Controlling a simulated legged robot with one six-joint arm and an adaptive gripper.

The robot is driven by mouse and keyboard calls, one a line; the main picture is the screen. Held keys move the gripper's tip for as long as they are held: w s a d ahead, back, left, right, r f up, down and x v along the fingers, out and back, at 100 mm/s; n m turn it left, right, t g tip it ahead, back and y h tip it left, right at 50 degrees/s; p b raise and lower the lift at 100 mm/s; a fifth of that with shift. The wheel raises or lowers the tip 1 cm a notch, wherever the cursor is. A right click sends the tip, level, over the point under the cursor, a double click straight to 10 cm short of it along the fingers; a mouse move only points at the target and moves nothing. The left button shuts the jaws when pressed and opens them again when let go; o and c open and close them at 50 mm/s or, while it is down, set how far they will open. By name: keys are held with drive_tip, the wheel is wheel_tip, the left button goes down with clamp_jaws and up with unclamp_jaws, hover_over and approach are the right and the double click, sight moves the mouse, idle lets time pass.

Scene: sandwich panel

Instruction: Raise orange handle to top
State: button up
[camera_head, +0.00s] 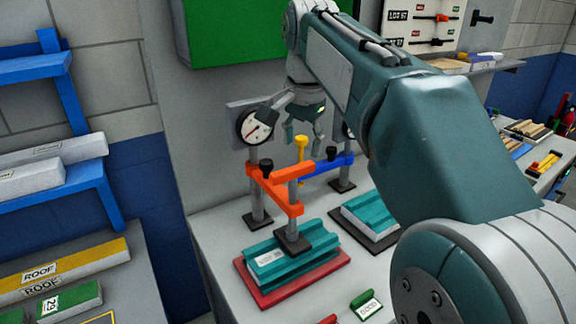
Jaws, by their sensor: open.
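The orange handle (277,191) is a bent orange bar on a grey upright post (255,200), low on the press. A black knob (267,167) stands on it. A short grey rod runs through its front end, with a dark foot (293,243) that appears to rest on a teal-and-white panel (268,262) on a red base. My gripper (304,136) is open and empty. Its fingers point down, above and to the right of the orange handle, close to a yellow-topped pin (300,143) in the picture. I cannot tell the depth between them.
A blue handle (327,168) with a black knob (331,153) is just right, on a second press over another teal panel (374,214). A round gauge (254,125) is behind the orange press. My arm hides the table's right part. A green block (365,304) lies in front.

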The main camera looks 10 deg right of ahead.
sight(293, 167)
drive_tip(key=w+m+g, duration=0.2)
drive_tip(key=w+m, duration=0.2)
drive_tip(key=w, duration=0.3)
wheel_tip(293, 167, down, 10)
drive_tip(key=shift+w+d+f, duration=0.1)
drive_tip(key=shift+d, duration=0.05)
idle(0.4)
